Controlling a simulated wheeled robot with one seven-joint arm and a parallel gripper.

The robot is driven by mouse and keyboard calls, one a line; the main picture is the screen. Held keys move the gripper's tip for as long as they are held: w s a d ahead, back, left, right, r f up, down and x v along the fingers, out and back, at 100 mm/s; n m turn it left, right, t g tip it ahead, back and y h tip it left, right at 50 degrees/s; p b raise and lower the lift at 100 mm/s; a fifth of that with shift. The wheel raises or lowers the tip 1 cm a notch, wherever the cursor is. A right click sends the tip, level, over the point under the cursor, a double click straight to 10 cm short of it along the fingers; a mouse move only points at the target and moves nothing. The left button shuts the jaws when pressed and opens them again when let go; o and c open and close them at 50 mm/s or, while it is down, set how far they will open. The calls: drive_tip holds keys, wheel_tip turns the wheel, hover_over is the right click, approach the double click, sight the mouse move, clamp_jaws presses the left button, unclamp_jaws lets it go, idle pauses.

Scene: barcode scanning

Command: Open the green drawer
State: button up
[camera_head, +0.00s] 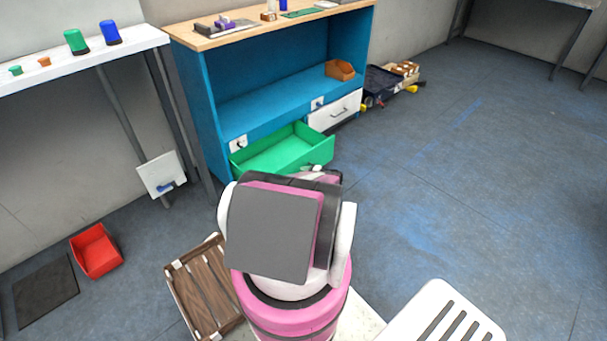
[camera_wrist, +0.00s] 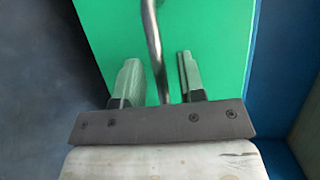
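The green drawer (camera_head: 285,152) is pulled out from the lower left of the blue cabinet (camera_head: 200,95) in the head view, its empty inside showing. A bent metal handle (camera_wrist: 153,45) runs down between the two fingers of my gripper (camera_wrist: 160,82). The fingers stand apart, with a clear gap between the handle and the right finger.
A white drawer (camera_head: 335,112) beside the green one looks closed. A wooden crate (camera_head: 205,290) and a red bin (camera_head: 96,251) are on the floor at left. A dark cart (camera_head: 385,85) stands right of the cabinet. Open floor (camera_head: 470,180) lies to the right.

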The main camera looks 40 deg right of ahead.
drive_tip(key=v, duration=1)
drive_tip(key=w+a+r+n+g+y, duration=0.1)
drive_tip(key=w+a+r+n+g, duration=0.3)
drive_tip(key=a, duration=0.6)
drive_tip(key=w+a+r+n+g, duration=0.1)
drive_tip(key=w+a+r+g, duration=0.15)
drive_tip(key=a+r, duration=0.65)
drive_tip(key=w+a+r+n+g+y, duration=0.1)
drive_tip(key=w+a+r+n+g, duration=0.2)
drive_tip(key=a, duration=0.9)
drive_tip(key=s+a+r+n+g+h, duration=0.1)
drive_tip(key=s+a+r+h, duration=0.2)
drive_tip(key=a+r, duration=0.3)
drive_tip(key=s+a+r+n+g+h, duration=0.2)
drive_tip(key=a+r, duration=0.5)
drive_tip(key=a, duration=0.5)
drive_tip(key=s+a+r+n+g+h, duration=0.1)
drive_tip(key=s+a+r+n+h, duration=0.1)
drive_tip(key=s+a+r+h, duration=0.2)
drive_tip(key=s+a+r, duration=0.1)
drive_tip(key=a+r, duration=0.2)
drive_tip(key=a, duration=0.3)
